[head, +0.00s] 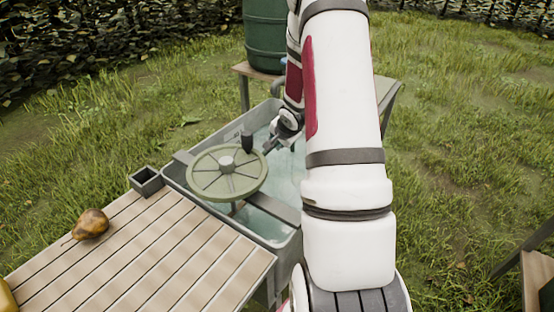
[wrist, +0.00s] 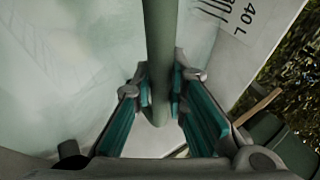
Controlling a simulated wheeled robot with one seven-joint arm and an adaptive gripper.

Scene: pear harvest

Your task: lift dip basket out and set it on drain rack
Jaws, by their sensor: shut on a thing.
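A grey tub (head: 170,172) holds pale, cloudy water. A round, spoked green disc (head: 228,186) sits over the tub's near left part. My gripper (head: 268,147) is low over the tub, just right of the disc, partly hidden by my arm. In the wrist view my gripper (wrist: 161,92) is shut on a green rod (wrist: 160,35), with teal pads on either side. I cannot tell whether this rod belongs to the dip basket; no basket body shows clearly. A slatted wooden top (head: 150,250), which looks like the drain rack, stands beside the tub at left front.
A brown pear (head: 90,224) lies on the slatted top, and a small dark box (head: 146,181) is at its far corner. A dark bar (head: 273,208) crosses the tub. A green barrel (head: 265,35) stands behind on a wooden table. My arm hides the tub's right side.

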